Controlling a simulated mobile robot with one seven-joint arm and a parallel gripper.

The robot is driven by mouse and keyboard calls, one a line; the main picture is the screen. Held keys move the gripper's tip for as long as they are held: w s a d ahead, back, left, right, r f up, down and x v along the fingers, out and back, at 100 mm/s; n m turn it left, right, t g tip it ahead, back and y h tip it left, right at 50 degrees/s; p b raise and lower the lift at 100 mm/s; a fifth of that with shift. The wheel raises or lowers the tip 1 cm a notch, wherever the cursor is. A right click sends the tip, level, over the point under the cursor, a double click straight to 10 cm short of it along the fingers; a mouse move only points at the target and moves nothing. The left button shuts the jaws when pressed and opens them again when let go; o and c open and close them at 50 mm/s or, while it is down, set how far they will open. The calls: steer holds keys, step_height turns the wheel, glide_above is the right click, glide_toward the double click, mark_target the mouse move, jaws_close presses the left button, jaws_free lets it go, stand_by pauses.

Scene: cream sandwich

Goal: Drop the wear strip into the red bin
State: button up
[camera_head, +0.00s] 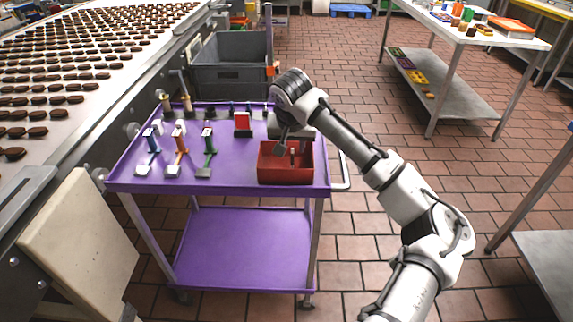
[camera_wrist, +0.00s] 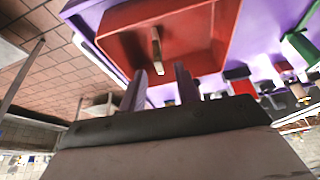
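The red bin (camera_head: 285,176) stands at the front right of the purple cart's top. It fills the upper middle of the wrist view (camera_wrist: 222,40). A thin pale strip, which looks like the wear strip (camera_wrist: 157,47), is seen against the inside of the bin, beyond my fingertips.
The purple cart (camera_head: 240,250) carries several tools with blue, orange and green handles (camera_head: 209,150) left of the bin. A small red and white item (camera_head: 243,124) stands behind it. A grey crate (camera_head: 232,68) is behind the cart, and a chocolate conveyor (camera_head: 75,70) is at left.

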steer(key=b+v, duration=0.1)
steer(key=v, duration=1.3)
steer(key=shift+b, duration=0.4)
steer(key=shift+w+a, duration=0.1)
steer(key=shift+w, duration=0.05)
